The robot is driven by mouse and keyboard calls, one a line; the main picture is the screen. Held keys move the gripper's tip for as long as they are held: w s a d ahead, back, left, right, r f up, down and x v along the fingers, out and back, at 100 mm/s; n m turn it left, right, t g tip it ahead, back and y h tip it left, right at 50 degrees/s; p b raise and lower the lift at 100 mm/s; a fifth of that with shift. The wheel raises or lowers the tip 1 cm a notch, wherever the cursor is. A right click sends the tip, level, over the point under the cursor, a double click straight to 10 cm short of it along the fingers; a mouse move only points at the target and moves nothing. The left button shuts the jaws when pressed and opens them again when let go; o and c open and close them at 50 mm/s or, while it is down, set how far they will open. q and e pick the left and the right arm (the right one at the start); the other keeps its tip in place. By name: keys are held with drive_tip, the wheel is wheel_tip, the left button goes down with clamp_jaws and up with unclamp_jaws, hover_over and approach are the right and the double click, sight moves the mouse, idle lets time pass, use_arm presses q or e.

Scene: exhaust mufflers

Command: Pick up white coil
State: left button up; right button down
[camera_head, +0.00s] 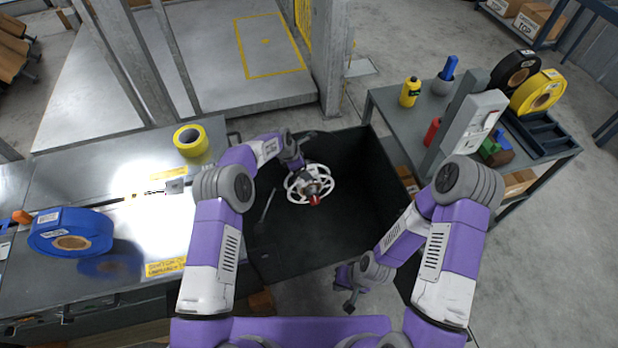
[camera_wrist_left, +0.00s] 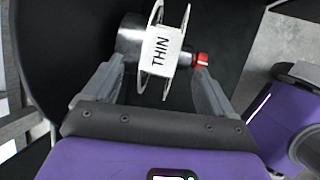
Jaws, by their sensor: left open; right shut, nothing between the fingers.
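My right gripper (camera_head: 349,303) is shut and empty, outside the bin near the front.
A metal table (camera_head: 120,180) on the left holds a blue roll (camera_head: 52,232) and a yellow roll (camera_head: 190,140). A grey cart (camera_head: 395,105) on the right carries bottles, a grey box and black and yellow rolls.

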use_arm(q)
drive_tip(key=b, duration=0.3)
hover_over(309, 185)
drive_tip(key=w, duration=0.2)
drive_tip(key=f, duration=0.3)
drive_tip(key=a+f, duration=0.1)
drive_tip(key=shift+s+f, duration=0.25)
drive_tip(key=shift+f, duration=0.1)
drive_tip(key=shift+w+d+f, duration=0.3)
drive_tip(key=shift+d+f, duration=0.05)
drive_tip(key=shift+f, duration=0.25)
drive_tip(key=shift+c, duration=0.5)
drive_tip(key=shift+r, duration=0.1)
drive_tip(key=c, duration=1.1)
drive_tip(key=shift+r, duration=0.1)
drive_tip(key=shift+c, duration=0.2)
